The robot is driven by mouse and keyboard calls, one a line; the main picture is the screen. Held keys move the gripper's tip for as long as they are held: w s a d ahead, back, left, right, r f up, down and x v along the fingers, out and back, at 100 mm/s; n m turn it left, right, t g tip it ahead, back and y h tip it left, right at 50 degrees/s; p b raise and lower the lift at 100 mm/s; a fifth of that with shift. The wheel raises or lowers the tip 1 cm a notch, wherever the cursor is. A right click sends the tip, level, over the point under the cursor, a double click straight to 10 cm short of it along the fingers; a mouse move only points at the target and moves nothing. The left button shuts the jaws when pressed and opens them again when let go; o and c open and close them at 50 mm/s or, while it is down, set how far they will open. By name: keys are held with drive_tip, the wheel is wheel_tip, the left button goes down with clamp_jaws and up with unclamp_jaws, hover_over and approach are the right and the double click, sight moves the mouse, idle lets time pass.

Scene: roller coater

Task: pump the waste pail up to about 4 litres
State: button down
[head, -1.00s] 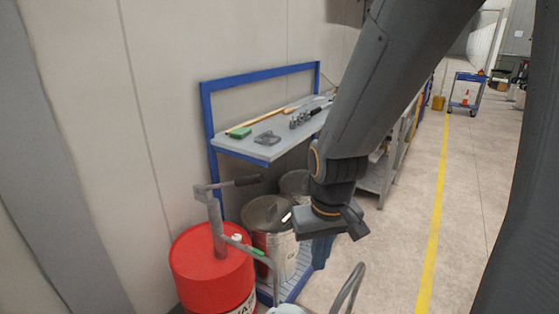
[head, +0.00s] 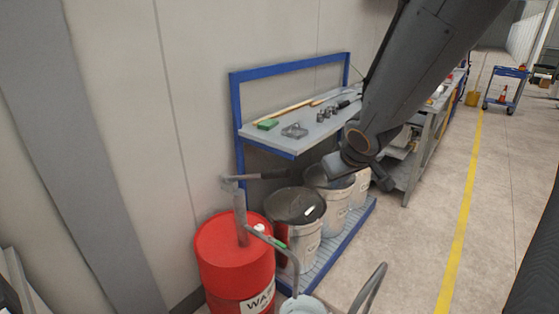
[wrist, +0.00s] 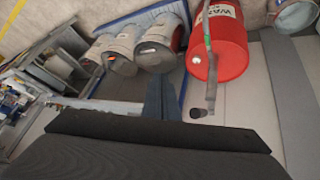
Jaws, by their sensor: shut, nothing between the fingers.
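A red waste drum (head: 232,262) stands at the lower middle of the head view, with a grey hand pump (head: 240,210) upright on its lid. The pump's lever (head: 270,175) reaches right, roughly level, and ends in a dark grip; the grip also shows in the wrist view (wrist: 198,112). A hose with a green band runs from the pump down toward a pale pail (head: 303,305), cut off by the bottom edge. Its level cannot be read. My gripper (head: 362,172) is right of the lever, apart from it. In the wrist view its fingers (wrist: 162,98) are together and empty.
Lidded metal cans (head: 298,222) stand on a blue-edged rack right of the drum. A grey shelf (head: 300,132) above holds small tools and a green block. A curved grey handle (head: 368,290) rises at the bottom. Open floor (head: 410,250) lies to the right.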

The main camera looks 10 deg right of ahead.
drive_tip(key=w+a+r+n+y+p, duration=0.2)
drive_tip(key=w+a+r+n+y, duration=0.3)
drive_tip(key=a+r+n+y, duration=0.2)
drive_tip(key=a+r, duration=0.2)
drive_tip(key=a, duration=0.1)
drive_tip(key=shift+w+a+r+n, duration=0.3)
drive_tip(key=shift+w+a, duration=0.1)
drive_tip(key=shift+f, duration=0.1)
hover_over(279, 171)
drive_tip(key=a, duration=0.2)
wheel_tip(279, 171, down, 6)
drive_tip(key=d+f, duration=0.1)
drive_tip(key=f, duration=0.2)
drive_tip(key=shift+w+d, duration=0.15)
drive_tip(key=shift+d, duration=0.2)
drive_tip(key=shift+d+f, duration=0.2)
drive_tip(key=shift+f, duration=0.15)
drive_tip(key=shift+f, duration=0.2)
